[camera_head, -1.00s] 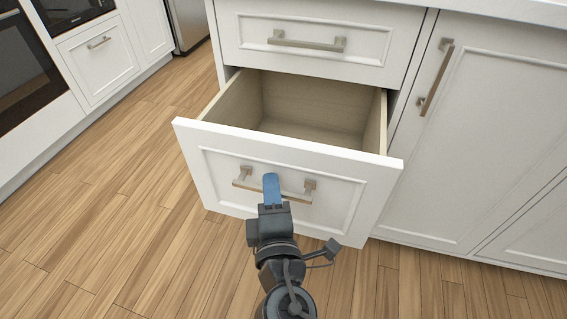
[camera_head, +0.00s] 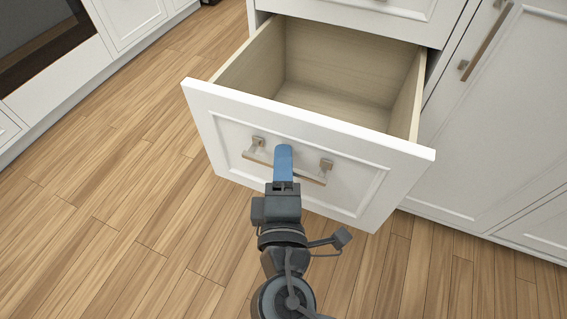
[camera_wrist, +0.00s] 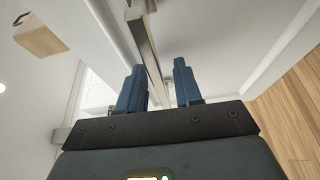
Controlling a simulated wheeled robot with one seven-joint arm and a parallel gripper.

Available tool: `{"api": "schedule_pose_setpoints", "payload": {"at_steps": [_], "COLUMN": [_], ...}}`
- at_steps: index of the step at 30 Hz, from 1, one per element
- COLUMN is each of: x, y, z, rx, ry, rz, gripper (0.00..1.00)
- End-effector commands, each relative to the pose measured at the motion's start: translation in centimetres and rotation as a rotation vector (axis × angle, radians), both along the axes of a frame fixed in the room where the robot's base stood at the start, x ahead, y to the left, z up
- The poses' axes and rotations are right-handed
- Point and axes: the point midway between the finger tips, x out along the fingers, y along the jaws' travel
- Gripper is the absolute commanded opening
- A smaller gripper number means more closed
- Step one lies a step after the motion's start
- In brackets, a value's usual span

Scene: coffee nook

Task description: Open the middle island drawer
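The middle island drawer (camera_head: 305,125) is pulled far out, and its empty wooden inside shows in the head view. Its front is white, with a brass-coloured bar handle (camera_head: 312,180) on two posts. My gripper (camera_head: 283,160) is at the middle of that handle. The exact contact is partly hidden.
The drawer above (camera_head: 385,8) is shut. A cabinet door (camera_head: 510,120) with a long bar handle (camera_head: 486,42) is closed at right. White cabinets (camera_head: 50,60) with a dark oven front stand at left. The wooden floor (camera_head: 130,200) between is clear.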

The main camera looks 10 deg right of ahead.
Motion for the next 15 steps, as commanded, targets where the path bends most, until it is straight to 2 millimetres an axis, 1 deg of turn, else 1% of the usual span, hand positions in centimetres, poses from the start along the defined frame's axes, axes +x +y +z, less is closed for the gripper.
{"api": "schedule_pose_setpoints", "payload": {"at_steps": [8,11,15], "x": [-0.1,-0.8,-2.8], "y": [0.0,0.2,0.7], "z": [0.1,0.0,0.1], "rx": [0.000,0.000,-0.001], "ry": [-0.001,0.001,0.002], "rz": [0.000,0.002,0.002], "gripper": [0.37,0.37,0.37]}}
